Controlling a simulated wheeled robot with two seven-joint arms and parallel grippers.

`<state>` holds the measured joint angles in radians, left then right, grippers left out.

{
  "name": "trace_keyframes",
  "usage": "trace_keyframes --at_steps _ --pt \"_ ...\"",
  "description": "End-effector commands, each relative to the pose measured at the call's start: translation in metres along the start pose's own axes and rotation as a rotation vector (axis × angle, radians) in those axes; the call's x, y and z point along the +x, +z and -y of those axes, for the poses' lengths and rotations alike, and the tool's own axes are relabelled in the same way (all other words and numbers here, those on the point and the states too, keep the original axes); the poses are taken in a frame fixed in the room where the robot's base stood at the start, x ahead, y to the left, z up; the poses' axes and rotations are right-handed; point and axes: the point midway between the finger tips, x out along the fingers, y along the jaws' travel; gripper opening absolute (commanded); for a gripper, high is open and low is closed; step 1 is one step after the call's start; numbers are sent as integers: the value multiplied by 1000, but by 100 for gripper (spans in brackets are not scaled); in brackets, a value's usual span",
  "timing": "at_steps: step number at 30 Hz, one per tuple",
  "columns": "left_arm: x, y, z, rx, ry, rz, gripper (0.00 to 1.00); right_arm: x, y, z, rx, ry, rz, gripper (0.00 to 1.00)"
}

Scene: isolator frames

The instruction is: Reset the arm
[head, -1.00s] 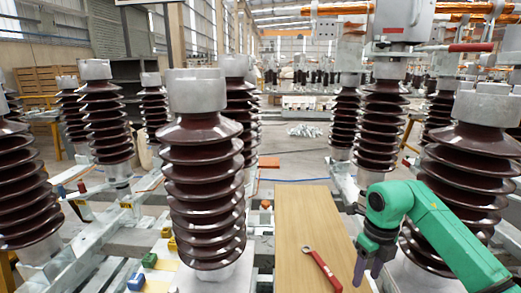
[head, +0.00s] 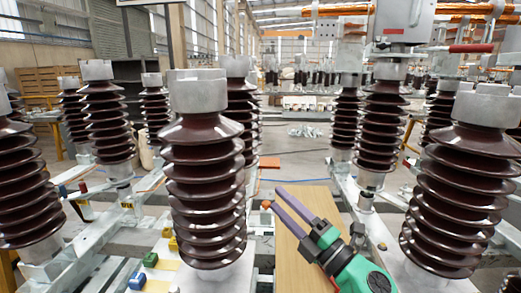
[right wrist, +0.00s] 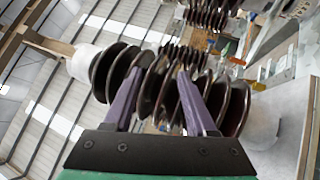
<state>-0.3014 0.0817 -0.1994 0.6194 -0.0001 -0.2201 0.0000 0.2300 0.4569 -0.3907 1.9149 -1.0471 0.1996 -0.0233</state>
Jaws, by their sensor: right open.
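My right arm is green, and its right gripper (head: 289,212) has two purple fingers. In the head view it reaches up from the bottom over the wooden board (head: 290,250), fingers pointing up and left. The fingers are apart and nothing is between them. In the right wrist view the same gripper (right wrist: 157,82) shows both fingers spread, with a brown ribbed insulator (right wrist: 160,85) beyond them. I cannot tell that it touches anything. A red wrench lay on the board; now my arm mostly hides it. My left gripper is not in view.
A large brown insulator (head: 204,190) with a grey cap stands just left of the board. Another insulator (head: 455,190) stands to the right. Small coloured blocks (head: 150,259) sit at the lower left.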

Motion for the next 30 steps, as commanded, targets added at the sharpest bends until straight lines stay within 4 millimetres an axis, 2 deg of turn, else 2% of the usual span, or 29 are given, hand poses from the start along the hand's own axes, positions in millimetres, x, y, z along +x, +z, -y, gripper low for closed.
trace_keyframes --at_steps 1,2,3,4,6,8,9,12,15,18,24,25,30 --pt "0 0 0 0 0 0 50 -18 30 4 166 19 182 57" --pt "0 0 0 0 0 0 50 -33 51 11 271 21 306 57" --pt "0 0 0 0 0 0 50 -58 76 27 411 6 469 57" --pt "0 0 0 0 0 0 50 -78 91 42 506 -15 583 57" --pt "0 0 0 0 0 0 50 -127 109 83 707 -89 819 57" --pt "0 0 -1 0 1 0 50 -169 111 117 855 -169 991 57" --pt "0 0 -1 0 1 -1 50 -194 106 138 939 -227 1088 57" --pt "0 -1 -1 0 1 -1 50 -247 83 175 1102 -366 1277 57" --pt "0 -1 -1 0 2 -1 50 -288 55 199 1224 -496 1413 57" --pt "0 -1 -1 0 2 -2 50 -322 25 214 1319 -621 1520 57" --pt "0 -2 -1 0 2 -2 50 -377 -37 224 1471 -874 1679 57" --pt "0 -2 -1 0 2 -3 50 -382 -42 229 1480 -900 1692 57" --pt "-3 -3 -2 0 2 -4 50 -393 -41 289 1468 -921 1705 57"
